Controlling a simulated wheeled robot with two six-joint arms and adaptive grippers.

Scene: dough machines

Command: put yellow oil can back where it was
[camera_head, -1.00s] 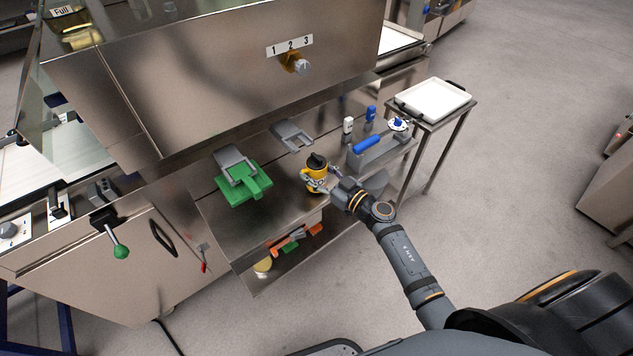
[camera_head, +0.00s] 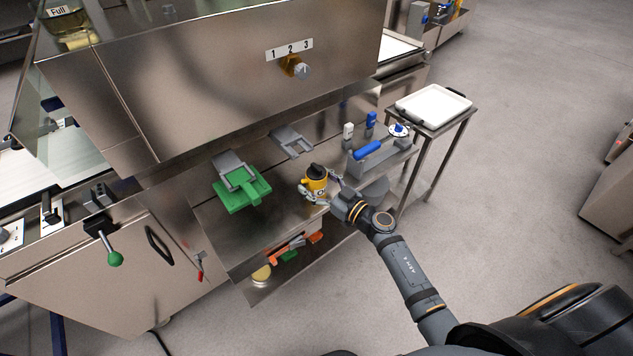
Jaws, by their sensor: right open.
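The yellow oil can (camera_head: 316,178) with a black top stands upright on the metal shelf (camera_head: 275,221) under the machine's big steel housing. My right gripper (camera_head: 322,191) is open at the can, its fingers spread on either side of the can's lower part. Whether the fingers touch the can is too small to tell. My left gripper is not in view.
A green piece with a grey scraper (camera_head: 241,188) lies left of the can, and a grey bracket (camera_head: 292,142) lies behind it. A grey caddy with a blue-handled tool (camera_head: 368,150) and small bottles (camera_head: 348,131) stand to the right. A white tray (camera_head: 433,105) sits on a side stand.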

